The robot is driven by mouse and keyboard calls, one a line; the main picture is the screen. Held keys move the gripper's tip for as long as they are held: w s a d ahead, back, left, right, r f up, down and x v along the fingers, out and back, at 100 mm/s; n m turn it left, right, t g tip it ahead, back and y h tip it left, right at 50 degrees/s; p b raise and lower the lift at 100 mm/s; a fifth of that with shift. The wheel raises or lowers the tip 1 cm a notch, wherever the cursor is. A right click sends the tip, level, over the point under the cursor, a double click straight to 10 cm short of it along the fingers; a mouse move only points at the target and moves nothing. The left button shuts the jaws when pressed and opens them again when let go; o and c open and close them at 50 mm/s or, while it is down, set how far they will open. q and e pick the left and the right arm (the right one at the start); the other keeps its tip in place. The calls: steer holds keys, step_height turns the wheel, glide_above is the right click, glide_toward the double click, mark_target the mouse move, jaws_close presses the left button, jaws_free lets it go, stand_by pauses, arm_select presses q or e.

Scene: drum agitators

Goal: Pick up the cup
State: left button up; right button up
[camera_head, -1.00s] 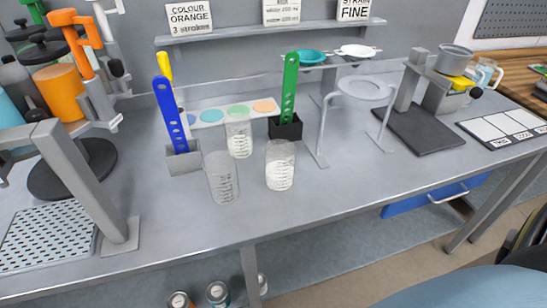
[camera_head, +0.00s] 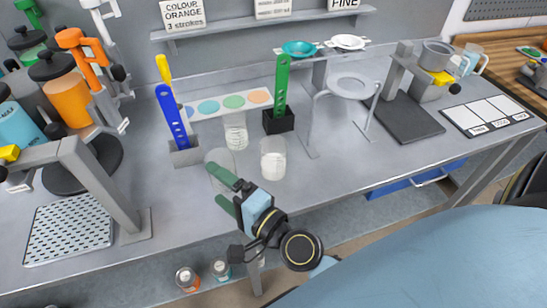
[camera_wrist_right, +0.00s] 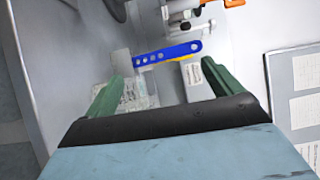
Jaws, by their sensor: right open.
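Three clear cups with printed marks stand on the grey bench. The nearest-left cup (camera_head: 221,157) is partly hidden by my right gripper (camera_head: 215,181). The second cup (camera_head: 235,131) stands behind it, and the third cup (camera_head: 273,160) stands to its right. My right gripper is open, its green fingers at the nearest-left cup. In the right wrist view the gripper (camera_wrist_right: 158,78) shows one clear cup (camera_wrist_right: 135,94) ahead between the fingers and another cup (camera_wrist_right: 195,82) near the right finger. I cannot tell whether a finger touches a cup. My left gripper is not in view.
A blue strip in a grey holder (camera_head: 186,154) stands left of the cups. A green strip in a black holder (camera_head: 279,121) stands behind them. A ring stand (camera_head: 350,86) is at right. A grey frame (camera_head: 100,185) and perforated tray (camera_head: 68,230) are at left.

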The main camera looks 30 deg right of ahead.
mark_target(272, 158)
steer(key=d+r+m+g+h+p, duration=0.1)
steer(key=d+r+m+h, duration=0.1)
steer(key=d+m+h, duration=0.65)
steer(key=d+r+m+h, duration=0.2)
steer(key=m+h, duration=0.3)
steer(key=m, duration=0.9)
step_height(272, 158, down, 7)
steer(key=m+g, duration=0.5)
steer(key=shift+m, duration=0.25)
steer(key=x, duration=0.7)
steer(key=shift+s+d+p, duration=0.1)
steer(key=shift+d+p, duration=0.15)
steer(key=shift+p, duration=0.15)
steer(key=shift+y, duration=0.25)
steer(key=shift+x, duration=2.95)
steer(key=shift+s+d+f, duration=0.1)
steer(key=shift+s+f, duration=0.05)
steer(key=shift+s, duration=0.05)
steer(key=shift+c, duration=0.3)
steer(key=c, duration=1)
steer(key=shift+c, duration=0.5)
